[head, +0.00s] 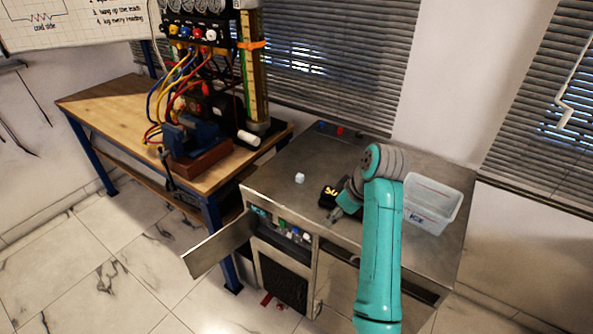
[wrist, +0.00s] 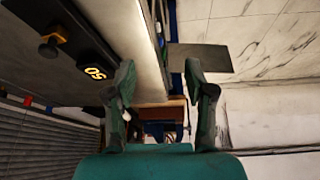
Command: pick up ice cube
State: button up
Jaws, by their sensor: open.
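A small pale ice cube (head: 300,178) sits on the grey metal worktop (head: 285,160), left of my gripper and apart from it. My gripper (head: 338,213) is low near the worktop's front edge, partly hidden by my arm.
A black device with yellow digits (head: 328,195) stands beside my gripper; it also shows in the wrist view (wrist: 85,62). A wooden bench (head: 110,103) with wired instruments stands left.

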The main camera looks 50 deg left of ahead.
aim_at(299, 177)
jog(key=i+j, duration=0.15)
jog(key=j, duration=0.3)
jog(key=i+j, duration=0.1)
jog(key=j, duration=0.3)
jog(key=i+j, duration=0.15)
jog(key=j, duration=0.3)
